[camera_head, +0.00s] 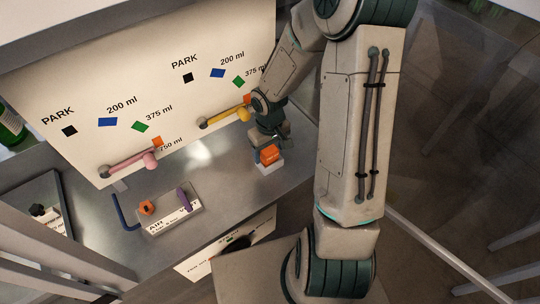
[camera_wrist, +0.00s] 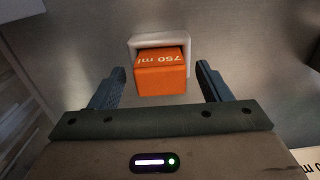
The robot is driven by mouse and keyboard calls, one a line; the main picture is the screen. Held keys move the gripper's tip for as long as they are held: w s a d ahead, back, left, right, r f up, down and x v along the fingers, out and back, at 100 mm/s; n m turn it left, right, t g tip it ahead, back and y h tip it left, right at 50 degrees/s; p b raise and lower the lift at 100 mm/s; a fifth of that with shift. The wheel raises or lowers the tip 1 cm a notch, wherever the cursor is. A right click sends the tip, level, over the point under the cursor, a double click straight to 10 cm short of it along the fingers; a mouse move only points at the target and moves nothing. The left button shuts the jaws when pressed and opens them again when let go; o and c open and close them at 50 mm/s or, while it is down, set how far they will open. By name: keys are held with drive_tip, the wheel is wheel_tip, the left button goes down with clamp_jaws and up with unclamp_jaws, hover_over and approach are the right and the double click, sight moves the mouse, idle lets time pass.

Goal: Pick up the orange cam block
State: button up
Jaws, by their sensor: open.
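The orange cam block (camera_wrist: 161,78), marked "750 ml", sits in a white square holder (camera_wrist: 186,42) in the wrist view. In the head view the orange block (camera_head: 268,154) stands in its white holder (camera_head: 268,169) on the metal counter. My gripper (camera_wrist: 160,80) is open, with one dark finger on each side of the block and a visible gap on both sides. The block's underside is hidden in the holder. In the head view my gripper is mostly hidden behind my wrist, just above and behind the block.
A cream panel (camera_head: 90,75) with a pink lever (camera_head: 130,163) and a yellow lever (camera_head: 222,117) stands behind the counter (camera_head: 220,190). An "AIR" box (camera_head: 170,222) with an orange knob (camera_head: 146,208) and a purple lever (camera_head: 185,200) lies to the left. Bare counter lies between.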

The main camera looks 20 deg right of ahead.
drive_tip(key=shift+f, duration=0.45)
drive_tip(key=c, duration=1.1)
drive_tip(key=shift+r, duration=0.1)
drive_tip(key=shift+c, duration=0.2)
